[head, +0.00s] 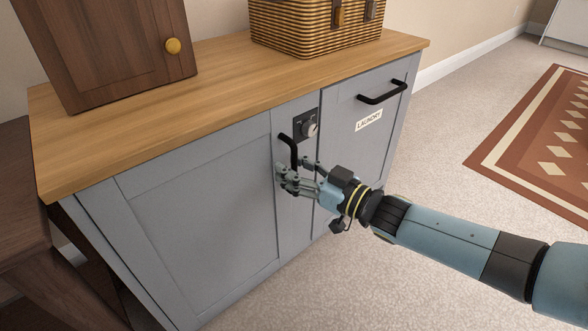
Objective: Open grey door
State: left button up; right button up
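The grey door (200,215) is the wide left front panel of a grey cabinet with a wooden top. It looks shut, flush with the cabinet front. A black bar handle (292,150) stands upright near its right edge. My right gripper (294,172) is at the lower end of this handle, with its fingers spread on both sides of it. The fingers look open; whether they touch the handle cannot be told. The handle's lowest part is hidden by the fingers. My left gripper is not in view.
A black lock plate with a round knob (309,128) sits just right of the handle. A narrower laundry front (350,150) has its own black handle (382,93). A wicker basket (300,28) and brown wooden box (105,50) stand on top. Carpet (425,150) in front is clear.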

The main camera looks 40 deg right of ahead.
grip_shut()
jog(key=shift+s, duration=0.15)
dwell(0.4)
